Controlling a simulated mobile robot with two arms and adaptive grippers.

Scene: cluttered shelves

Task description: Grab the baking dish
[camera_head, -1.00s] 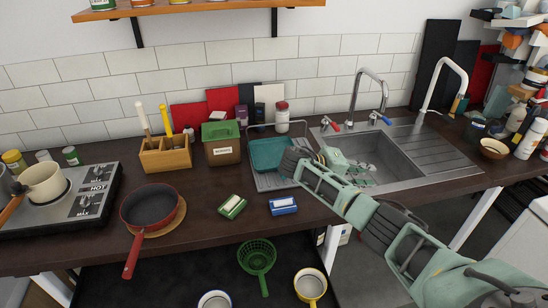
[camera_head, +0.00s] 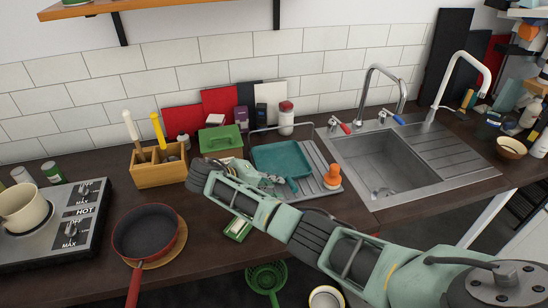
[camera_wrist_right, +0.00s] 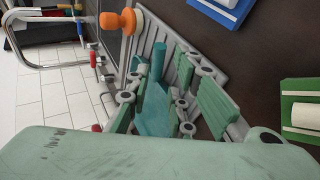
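The teal baking dish (camera_head: 283,158) lies on the grey drying rack left of the sink, with a teal handle toward the counter front. In the right wrist view the dish (camera_wrist_right: 153,112) shows behind and between the fingers. My right gripper (camera_head: 272,181) is at the dish's front left edge, pointing toward its handle. In the right wrist view the right gripper (camera_wrist_right: 180,95) is open, its two green finger pads apart. I cannot tell whether a finger touches the dish. My left gripper is not in view.
An orange-topped brush (camera_head: 332,177) stands right of the dish, near the sink (camera_head: 385,160). A red pan (camera_head: 147,232) sits at the counter front. A green-and-white sponge (camera_head: 238,229) lies below my arm.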

